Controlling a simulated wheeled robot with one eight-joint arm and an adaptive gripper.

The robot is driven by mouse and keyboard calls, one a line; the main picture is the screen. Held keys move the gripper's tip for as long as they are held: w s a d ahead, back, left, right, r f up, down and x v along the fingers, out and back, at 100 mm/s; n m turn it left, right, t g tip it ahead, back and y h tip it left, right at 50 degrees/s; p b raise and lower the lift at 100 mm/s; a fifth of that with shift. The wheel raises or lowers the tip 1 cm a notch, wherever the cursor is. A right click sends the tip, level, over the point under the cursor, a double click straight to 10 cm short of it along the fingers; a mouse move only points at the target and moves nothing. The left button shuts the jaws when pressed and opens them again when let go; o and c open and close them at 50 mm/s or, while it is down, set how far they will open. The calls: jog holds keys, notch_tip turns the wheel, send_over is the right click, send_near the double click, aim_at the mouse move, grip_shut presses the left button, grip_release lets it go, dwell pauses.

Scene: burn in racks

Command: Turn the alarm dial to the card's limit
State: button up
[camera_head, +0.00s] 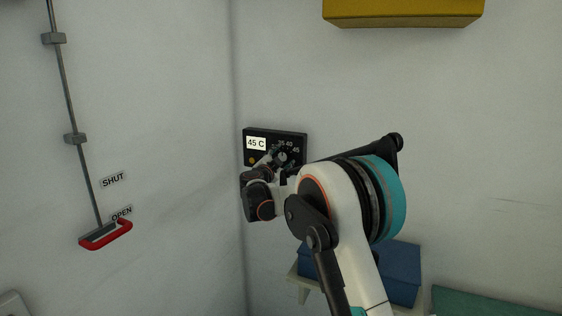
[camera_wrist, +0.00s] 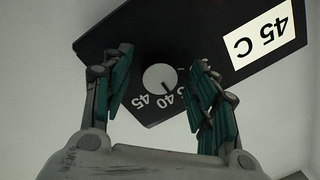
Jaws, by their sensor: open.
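The black alarm panel (camera_head: 275,132) is on the wall near the corner, and it fills the upper wrist view (camera_wrist: 185,35). Its white card (camera_head: 256,143) reads 45 C and shows upside down in the wrist view (camera_wrist: 263,33). The round grey dial (camera_wrist: 160,77) has a dark pointer mark that seems to point towards the printed 40; 45 is printed beside it. My gripper (camera_wrist: 163,58) is open, with one finger on each side of the dial. Gaps show between the fingers and the dial. In the head view my gripper partly covers the dial.
A lever with a red handle (camera_head: 106,235) is on the left wall beside SHUT and OPEN labels. A yellow box (camera_head: 403,12) is high on the right wall. A blue box (camera_head: 400,265) sits on a shelf below my arm. The wall right of the panel is bare.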

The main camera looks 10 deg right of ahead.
jog(key=c, duration=1.1)
jog(key=shift+o, duration=0.2)
jog(key=m, duration=0.3)
jog(key=shift+m+p, duration=0.3)
jog(key=shift+m, duration=0.1)
jog(key=shift+m+h, duration=0.3)
jog(key=shift+m, duration=1.8)
